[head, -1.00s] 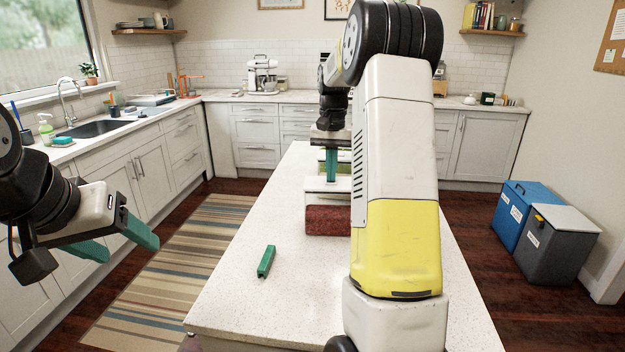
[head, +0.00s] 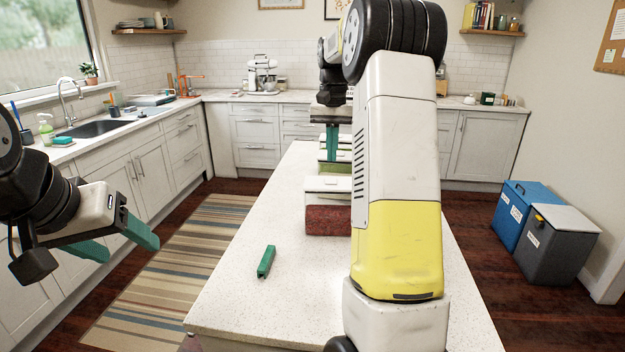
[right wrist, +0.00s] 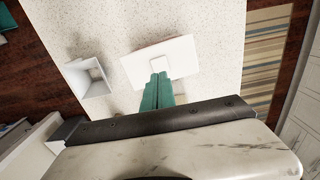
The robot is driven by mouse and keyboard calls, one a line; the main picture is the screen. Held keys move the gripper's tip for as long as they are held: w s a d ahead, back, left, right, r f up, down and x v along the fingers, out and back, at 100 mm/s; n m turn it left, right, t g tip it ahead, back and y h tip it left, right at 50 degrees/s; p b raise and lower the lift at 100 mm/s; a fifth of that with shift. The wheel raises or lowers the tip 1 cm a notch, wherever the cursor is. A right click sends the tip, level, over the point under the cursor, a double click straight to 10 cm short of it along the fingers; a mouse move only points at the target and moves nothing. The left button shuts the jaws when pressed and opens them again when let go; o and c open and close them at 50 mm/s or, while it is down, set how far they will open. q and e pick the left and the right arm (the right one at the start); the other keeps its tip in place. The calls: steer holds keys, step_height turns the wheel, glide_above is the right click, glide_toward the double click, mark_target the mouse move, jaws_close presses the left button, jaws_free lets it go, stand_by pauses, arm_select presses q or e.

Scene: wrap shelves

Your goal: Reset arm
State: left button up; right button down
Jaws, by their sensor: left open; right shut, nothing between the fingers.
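My left gripper (head: 130,248) is open and empty at the left of the head view, over the floor beside the island. My right gripper (head: 332,158) is shut and empty above the island, its teal fingers pointing down. In the right wrist view its fingertips (right wrist: 158,78) overlap a white lid (right wrist: 130,66) in the picture; I cannot tell the gap between them. My right arm hides part of the island and of the containers there.
A container with dark red contents (head: 326,222) and a white lid stands on the island (head: 230,305). A green container (head: 328,168) stands behind it. A hollow white box (right wrist: 88,78) shows in the right wrist view.

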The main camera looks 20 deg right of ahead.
steer(key=shift+r, duration=0.6)
steer(key=shift+s+r, duration=0.1)
steer(key=s+a+n+t, duration=0.2)
steer(key=s+a, duration=0.3)
steer(key=s, duration=0.4)
steer(key=s+a+n+t+y, duration=0.1)
steer(key=s+a, duration=0.4)
steer(key=s, duration=0.5)
steer(key=s+a+n+t+y, duration=0.1)
steer(key=s+a+n+t, duration=0.1)
steer(key=s+a, duration=0.3)
steer(key=s+t, duration=0.1)
steer(key=s, duration=0.3)
steer(key=shift+s+a+f+n, duration=0.15)
steer(key=shift+a+f+n, duration=0.1)
steer(key=shift+n, duration=0.15)
